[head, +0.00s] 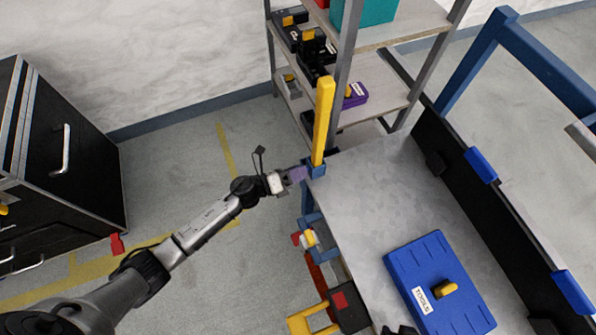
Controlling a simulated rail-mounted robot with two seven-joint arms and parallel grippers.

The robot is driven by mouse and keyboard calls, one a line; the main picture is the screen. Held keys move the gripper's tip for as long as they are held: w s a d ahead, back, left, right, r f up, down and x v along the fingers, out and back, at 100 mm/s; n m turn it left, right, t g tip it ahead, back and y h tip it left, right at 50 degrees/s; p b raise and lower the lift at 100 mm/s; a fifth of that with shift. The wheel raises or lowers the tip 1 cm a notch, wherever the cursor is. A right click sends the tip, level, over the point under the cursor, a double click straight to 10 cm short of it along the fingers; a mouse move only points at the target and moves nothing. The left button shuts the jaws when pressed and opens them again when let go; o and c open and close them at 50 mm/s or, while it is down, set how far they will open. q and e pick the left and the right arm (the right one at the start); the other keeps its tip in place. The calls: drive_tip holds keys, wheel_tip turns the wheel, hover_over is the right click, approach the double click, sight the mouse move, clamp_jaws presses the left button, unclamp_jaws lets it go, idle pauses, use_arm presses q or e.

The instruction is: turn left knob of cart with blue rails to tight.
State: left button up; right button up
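A bench-like cart with a grey top (375,200) fills the right half of the head view, with blue rails (540,62) at its far right. At its left corner a yellow upright bar (323,120) rises from a blue bracket (316,169). My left gripper (297,175) is at this bracket, its purplish-grey tips at or very near it. I cannot tell whether they touch, or whether they are open or shut. No knob shows clearly; one may be hidden by the gripper. My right gripper is not clearly seen.
A blue TOOLS case (438,283) with a yellow handle lies on the cart top. Red, yellow and black items (345,305) hang at its left side. A grey shelf (385,85) stands behind. A black cabinet (62,150) is at left. Floor between is mostly clear.

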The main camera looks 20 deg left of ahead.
use_arm(q)
drive_tip(key=o, duration=0.4)
drive_tip(key=shift+c, duration=0.2)
use_arm(e)
wheel_tip(320, 180, up, 2)
drive_tip(key=shift+r+p, duration=0.2)
drive_tip(key=shift+p, duration=1.05)
drive_tip(key=shift+r, duration=0.1)
use_arm(q)
drive_tip(key=v, duration=1.4)
drive_tip(key=shift+d, duration=0.1)
